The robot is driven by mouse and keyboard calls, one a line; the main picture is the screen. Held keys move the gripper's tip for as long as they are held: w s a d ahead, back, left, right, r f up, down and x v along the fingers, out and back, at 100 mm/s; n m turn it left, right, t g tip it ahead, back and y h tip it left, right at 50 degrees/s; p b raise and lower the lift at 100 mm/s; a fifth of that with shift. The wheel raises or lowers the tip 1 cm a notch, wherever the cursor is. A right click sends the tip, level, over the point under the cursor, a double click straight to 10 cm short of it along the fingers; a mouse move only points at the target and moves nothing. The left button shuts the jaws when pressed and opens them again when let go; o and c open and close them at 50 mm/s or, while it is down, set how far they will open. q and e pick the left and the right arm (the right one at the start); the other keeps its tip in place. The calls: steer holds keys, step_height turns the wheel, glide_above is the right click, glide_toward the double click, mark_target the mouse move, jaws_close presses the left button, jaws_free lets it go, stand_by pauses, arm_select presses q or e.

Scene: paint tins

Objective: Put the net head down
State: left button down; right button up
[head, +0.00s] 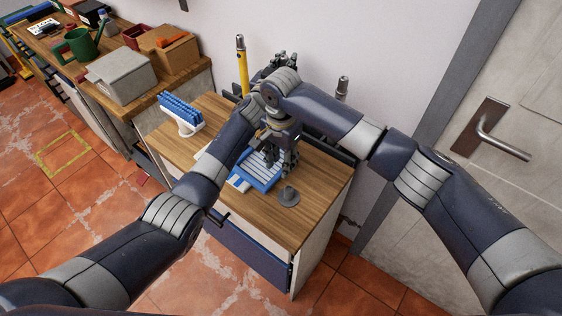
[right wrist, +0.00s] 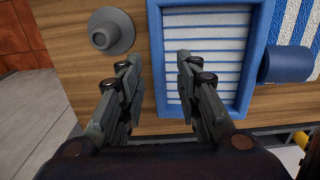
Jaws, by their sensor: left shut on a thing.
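I cannot make out a net head in either view. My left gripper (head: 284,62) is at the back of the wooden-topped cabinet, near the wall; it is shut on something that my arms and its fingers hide. My right gripper (head: 288,163) points down over a blue tray (head: 277,182) with white slats. In the right wrist view, the right gripper (right wrist: 158,75) has its fingers apart with nothing between them, above the edge of the tray (right wrist: 244,60).
A grey knob-like piece (head: 288,197) and a blue-bristled brush (head: 181,112) are on the cabinet top (head: 318,190). A yellow pole (head: 242,68) stands behind it. A blue cylinder (right wrist: 287,63) lies beside the tray. A bench with boxes (head: 122,75) is at left; a door (head: 520,110) is at right.

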arm_select(q)
steer(key=shift+a+f, duration=0.1)
steer(key=shift+f, duration=0.1)
arm_select(e)
step_height(320, 180, up, 11)
steer(key=shift+r, duration=0.15)
arm_select(q)
steer(key=c, duration=1.3)
jaws_free()
steer(key=shift+c, duration=0.2)
steer(key=shift+o, duration=0.7)
steer(key=shift+r, duration=0.2)
